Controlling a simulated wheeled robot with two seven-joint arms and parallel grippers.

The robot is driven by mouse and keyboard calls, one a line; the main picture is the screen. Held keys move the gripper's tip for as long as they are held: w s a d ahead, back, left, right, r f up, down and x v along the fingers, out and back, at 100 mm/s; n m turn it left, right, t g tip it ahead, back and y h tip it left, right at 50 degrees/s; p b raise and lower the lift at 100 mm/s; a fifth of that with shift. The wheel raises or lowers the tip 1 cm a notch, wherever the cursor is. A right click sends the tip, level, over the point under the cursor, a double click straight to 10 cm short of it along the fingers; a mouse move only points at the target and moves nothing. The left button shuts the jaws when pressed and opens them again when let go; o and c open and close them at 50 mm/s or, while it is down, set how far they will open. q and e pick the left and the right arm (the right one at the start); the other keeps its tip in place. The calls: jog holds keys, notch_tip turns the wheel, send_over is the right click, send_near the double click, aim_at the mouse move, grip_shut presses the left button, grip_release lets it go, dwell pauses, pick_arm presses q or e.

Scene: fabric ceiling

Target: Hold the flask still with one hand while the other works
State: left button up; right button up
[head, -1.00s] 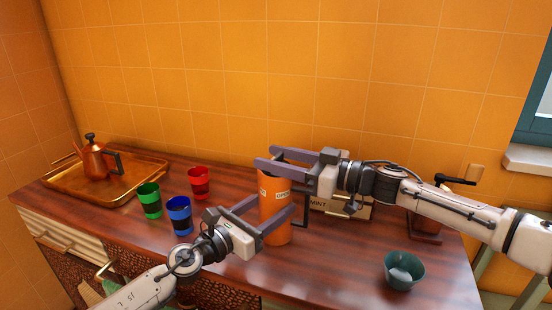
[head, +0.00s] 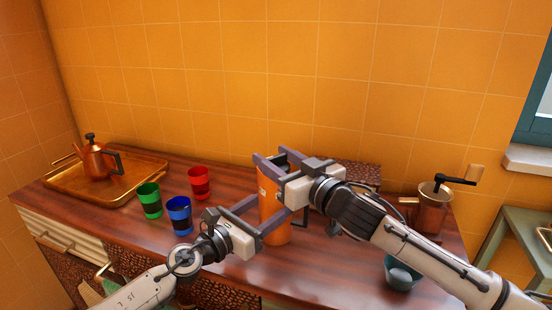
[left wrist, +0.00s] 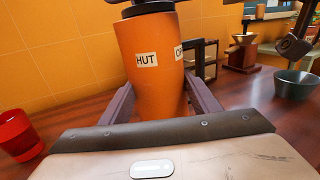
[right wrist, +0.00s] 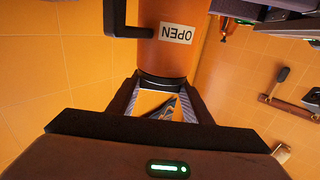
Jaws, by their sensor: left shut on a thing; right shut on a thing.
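The orange flask (head: 270,195) stands upright on the counter, with a dark handle on its right. In the left wrist view the flask (left wrist: 155,90) shows a label ending in "HUT" and part of another. My left gripper (head: 272,212) is shut on the flask's body, one finger on each side. My right gripper (head: 270,155) is shut on the flask's top, around the dark lid, which its fingers partly hide. In the right wrist view the flask (right wrist: 165,50) appears upside down with the "OPEN" label near the dark collar.
Green (head: 149,200), blue (head: 178,214) and red (head: 199,182) cups stand left of the flask. A copper tray (head: 62,188) holds a kettle (head: 95,160). A teal bowl (head: 400,279) is partly behind my right arm. A grinder (head: 430,212) stands at the right.

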pick_arm(q)
jog(key=shift+d, duration=0.1)
pick_arm(e)
jog(key=shift+s+a+r+m+t+h, duration=0.1)
jog(key=shift+a+m+t+h, duration=0.05)
jog(key=shift+m+t+h, duration=0.25)
jog(key=shift+s+a+m+t+h, duration=0.1)
jog(key=shift+m+t+h, duration=0.15)
jog(key=shift+h, duration=0.25)
pick_arm(q)
jog(key=shift+f, duration=0.1)
pick_arm(e)
jog(key=shift+m+h, duration=0.25)
jog(key=shift+h, duration=0.05)
jog(key=shift+w+d, duration=0.1)
jog(key=shift+d, duration=0.05)
pick_arm(q)
jog(key=shift+s, duration=0.1)
pick_arm(e)
jog(key=o, duration=1.1)
jog(key=shift+d, duration=0.1)
jog(key=shift+c, duration=0.2)
jog(key=v, duration=1.2)
